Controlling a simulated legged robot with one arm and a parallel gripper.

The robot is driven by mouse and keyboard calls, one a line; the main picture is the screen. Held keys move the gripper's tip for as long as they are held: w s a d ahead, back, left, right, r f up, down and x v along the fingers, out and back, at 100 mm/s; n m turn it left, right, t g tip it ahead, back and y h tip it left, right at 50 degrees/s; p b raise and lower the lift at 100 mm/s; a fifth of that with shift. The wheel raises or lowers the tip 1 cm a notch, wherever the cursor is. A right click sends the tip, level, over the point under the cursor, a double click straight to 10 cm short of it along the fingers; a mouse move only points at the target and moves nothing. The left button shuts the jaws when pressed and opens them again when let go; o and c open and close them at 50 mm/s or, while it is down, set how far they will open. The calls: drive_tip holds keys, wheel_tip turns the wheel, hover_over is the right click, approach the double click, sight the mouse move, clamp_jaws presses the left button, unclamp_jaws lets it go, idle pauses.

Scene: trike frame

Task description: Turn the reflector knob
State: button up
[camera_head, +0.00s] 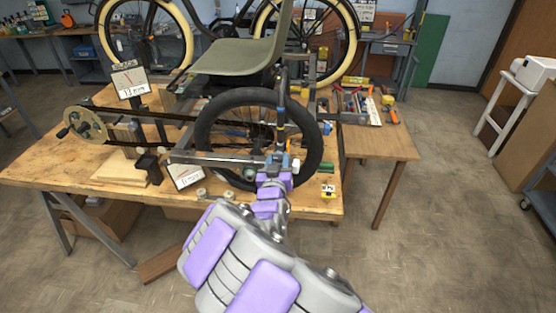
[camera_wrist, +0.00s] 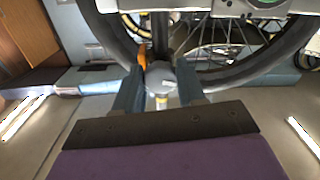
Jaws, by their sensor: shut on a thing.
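My gripper (camera_head: 279,165) reaches the near side of the black wheel (camera_head: 213,112) on the trike frame, at the bench's front. In the wrist view my gripper (camera_wrist: 158,88) has one finger on each side of a round grey knob (camera_wrist: 160,75). The fingers are shut on it. A short pale stem with a yellowish band shows below the knob. In the head view the gripper and wrist largely hide the knob. The knob's turn angle cannot be told.
The wooden workbench (camera_head: 60,172) holds the frame, a chainring (camera_head: 84,126) and small signs. A green seat (camera_head: 235,57) is above the wheel. Tools lie on the side table (camera_head: 385,140). An orange part (camera_wrist: 142,56) is close beside the knob. Floor is free at right.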

drive_tip(key=n+p, duration=0.1)
drive_tip(key=n, duration=0.3)
drive_tip(key=shift+r+n, duration=0.15)
drive_tip(key=shift+n, duration=0.15)
drive_tip(key=n+p, duration=0.1)
drive_tip(key=n, duration=0.7)
drive_tip(key=shift+b, duration=0.3)
drive_tip(key=n+b, duration=0.1)
drive_tip(key=n, duration=0.3)
drive_tip(key=shift+n, duration=0.3)
drive_tip(key=o, duration=1.1)
drive_tip(key=shift+a, duration=0.2)
drive_tip(key=shift+c, duration=0.2)
drive_tip(key=shift+d, duration=0.1)
